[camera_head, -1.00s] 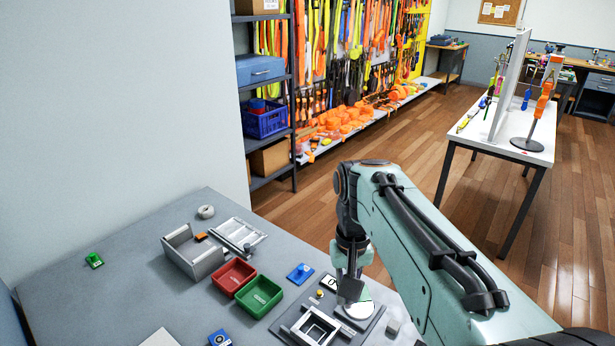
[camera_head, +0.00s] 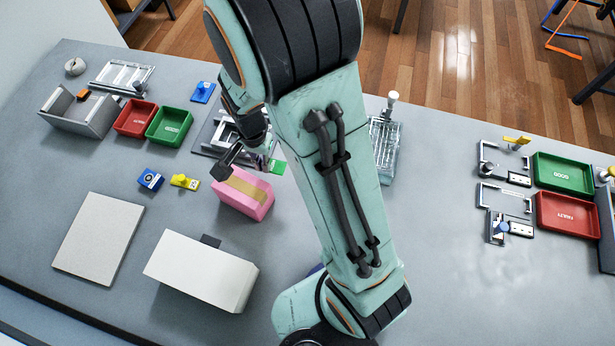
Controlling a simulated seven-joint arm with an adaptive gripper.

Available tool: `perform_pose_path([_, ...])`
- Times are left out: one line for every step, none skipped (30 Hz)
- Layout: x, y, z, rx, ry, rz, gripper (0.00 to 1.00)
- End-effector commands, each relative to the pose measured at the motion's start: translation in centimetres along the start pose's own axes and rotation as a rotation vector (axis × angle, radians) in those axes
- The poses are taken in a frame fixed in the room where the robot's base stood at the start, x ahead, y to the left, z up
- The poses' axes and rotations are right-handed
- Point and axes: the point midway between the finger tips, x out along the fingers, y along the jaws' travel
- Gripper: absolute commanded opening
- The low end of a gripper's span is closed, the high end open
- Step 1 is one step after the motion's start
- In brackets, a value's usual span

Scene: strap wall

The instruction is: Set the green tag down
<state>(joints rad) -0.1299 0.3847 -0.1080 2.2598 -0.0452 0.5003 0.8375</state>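My gripper (camera_head: 246,160) points down near the middle of the table, just behind a pink block (camera_head: 243,193) and at the front edge of a grey fixture plate (camera_head: 205,140). My own arm hides part of it, and its finger gap is unclear. A small flat bright green piece (camera_head: 278,167) shows right beside the fingers, partly covered by my arm. It looks like the green tag, but I cannot tell whether it is held or lies on the table. The green tag with a knob seen earlier at the far left of the table is not in view now.
Red (camera_head: 135,118) and green (camera_head: 170,126) trays and a grey bin (camera_head: 95,115) stand at left. Blue (camera_head: 150,180) and yellow (camera_head: 185,182) tags lie in front. A white box (camera_head: 200,270) stands nearer. Clamps and GOOD (camera_head: 563,174) and FAULTY (camera_head: 567,215) trays are at right.

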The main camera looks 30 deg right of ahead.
Motion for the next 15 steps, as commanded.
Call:
perform_pose_path([0.2, 0.0, 0.0, 0.0, 0.0, 0.0, 0.0])
perform_pose_path([0.4, 0.0, 0.0, 0.0, -0.001, 0.001, 0.0])
perform_pose_path([0.9, 0.1, 0.0, 0.0, -0.002, 0.003, 0.0])
perform_pose_path([1.4, 0.1, 0.0, -0.001, -0.002, 0.003, 0.0])
perform_pose_path([2.0, 0.1, 0.1, -0.001, -0.004, 0.005, 0.0])
perform_pose_path([2.8, 0.1, 0.1, -0.001, -0.004, 0.005, 0.0])
perform_pose_path([3.5, 0.1, 0.1, -0.001, -0.004, 0.005, 0.0])
perform_pose_path([4.0, 0.1, 0.1, -0.001, -0.004, 0.004, 0.0])
perform_pose_path([4.7, 0.1, 0.1, -0.001, -0.004, 0.004, 0.0])
perform_pose_path([5.1, 0.1, 0.0, -0.001, -0.003, 0.003, 0.0])
perform_pose_path([5.4, 0.1, 0.0, -0.001, -0.003, 0.003, 0.0])
perform_pose_path([5.8, 0.0, 0.0, -0.001, -0.002, 0.001, 0.0])
perform_pose_path([6.1, 0.0, 0.0, -0.001, -0.002, 0.002, 0.0])
perform_pose_path([6.5, 0.0, 0.0, -0.001, -0.003, 0.003, 0.0])
perform_pose_path([7.2, 0.1, 0.0, -0.001, -0.003, 0.003, 0.0])
